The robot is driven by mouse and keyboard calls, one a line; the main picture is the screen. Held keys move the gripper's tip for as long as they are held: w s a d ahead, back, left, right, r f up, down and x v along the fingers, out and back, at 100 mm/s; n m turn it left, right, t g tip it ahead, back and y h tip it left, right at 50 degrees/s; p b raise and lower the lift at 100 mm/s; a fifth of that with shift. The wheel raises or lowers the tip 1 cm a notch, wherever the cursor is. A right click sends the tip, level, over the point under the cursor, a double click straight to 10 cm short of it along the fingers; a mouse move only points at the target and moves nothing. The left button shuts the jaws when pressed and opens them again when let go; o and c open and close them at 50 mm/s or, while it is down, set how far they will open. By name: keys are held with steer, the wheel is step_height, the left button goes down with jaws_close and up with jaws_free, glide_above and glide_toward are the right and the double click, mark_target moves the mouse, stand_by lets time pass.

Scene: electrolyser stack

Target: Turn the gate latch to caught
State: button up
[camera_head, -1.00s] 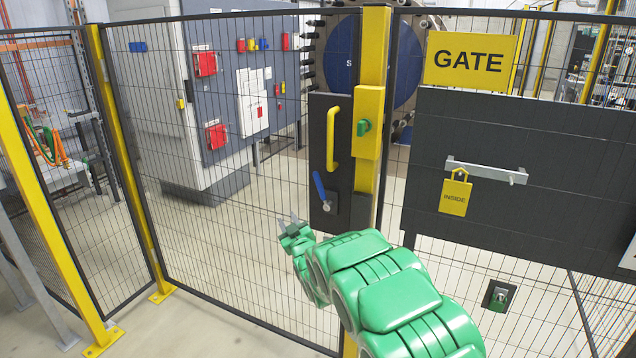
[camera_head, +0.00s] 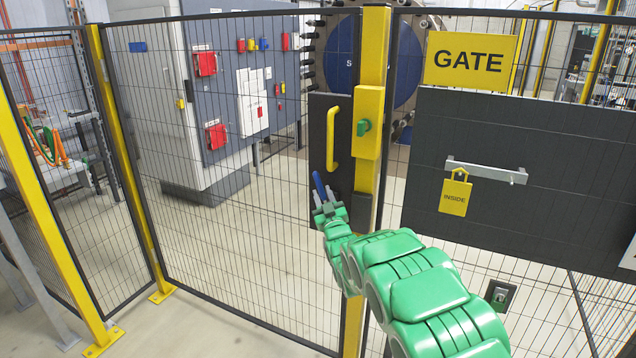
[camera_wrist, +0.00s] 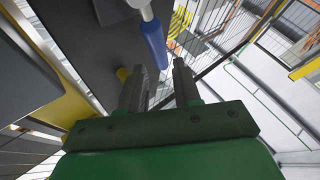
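The gate latch has a blue lever handle (camera_head: 319,185), tilted up and to the left, on the lower part of the dark gate plate (camera_head: 318,120). Its pivot is hidden behind my gripper in the head view. In the wrist view the blue handle (camera_wrist: 154,44) hangs from a pale metal stem, its end reaching toward the gap between my fingertips. My gripper (camera_head: 327,198) is at the handle, coming from below right. In the wrist view its two fingers (camera_wrist: 157,78) are apart, one on each side of the handle's line. I cannot tell if they touch it.
A yellow pull handle (camera_head: 332,138) and a yellow box with a green knob (camera_head: 364,127) sit just above. The yellow post (camera_head: 375,45) stands to the right. A dark panel with a padlock-shaped INSIDE tag (camera_head: 455,197) is further right. Mesh fencing surrounds the gate.

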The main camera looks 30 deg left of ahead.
mark_target(319, 185)
steer(key=x, duration=0.4)
steer(key=shift+w+a+r, duration=0.15)
steer(key=shift+w+a, duration=0.25)
steer(key=shift+w, duration=0.05)
steer(key=shift+w+a+r, duration=0.3)
steer(key=shift+w+r, duration=0.05)
steer(key=shift+c, duration=0.2)
jaws_close()
